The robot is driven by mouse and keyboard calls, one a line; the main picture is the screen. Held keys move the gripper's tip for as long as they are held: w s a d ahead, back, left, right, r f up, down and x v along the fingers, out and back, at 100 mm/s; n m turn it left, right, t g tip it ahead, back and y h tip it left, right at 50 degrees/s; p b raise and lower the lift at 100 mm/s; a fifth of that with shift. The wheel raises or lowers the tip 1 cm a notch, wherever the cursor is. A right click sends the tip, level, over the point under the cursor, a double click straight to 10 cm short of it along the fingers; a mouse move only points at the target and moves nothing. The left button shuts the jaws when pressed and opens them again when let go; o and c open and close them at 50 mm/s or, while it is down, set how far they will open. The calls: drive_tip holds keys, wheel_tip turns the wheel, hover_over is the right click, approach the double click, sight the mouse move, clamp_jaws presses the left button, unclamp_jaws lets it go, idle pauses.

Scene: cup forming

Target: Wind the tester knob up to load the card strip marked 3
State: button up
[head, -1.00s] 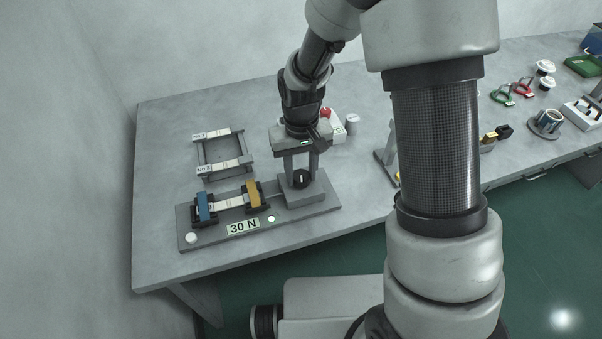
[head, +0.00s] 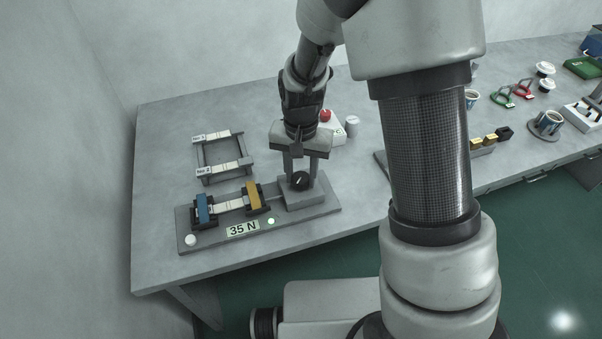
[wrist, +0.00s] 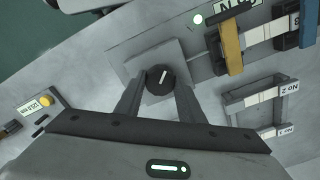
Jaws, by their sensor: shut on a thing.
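The tester (head: 325,208) is a grey base plate on the table with a blue clamp (head: 203,208) and a yellow clamp (head: 252,196). A pale card strip (head: 228,206) spans between the clamps; in the wrist view its end by the blue clamp bears a mark that looks like 3. The label (head: 243,229) reads 35 N, beside a lit green lamp (head: 271,221). The black knob (head: 300,180) with a white pointer line stands on a block at the right end. My gripper (wrist: 160,84) is over the knob with its fingers shut on it, pointing down.
A rack (head: 225,160) with strips No 1 and No 2 stands behind the tester. A white round button (head: 191,240) is at the tester's front left. A box with a red button (head: 326,116) stands behind my gripper. Cups and small parts lie to the right.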

sight(301, 177)
idle(0.3)
drive_tip(key=o, duration=1)
drive_tip(key=shift+o, duration=0.2)
wheel_tip(301, 177, up, 18)
drive_tip(key=p, duration=0.2)
drive_tip(key=shift+f, duration=0.25)
idle(0.4)
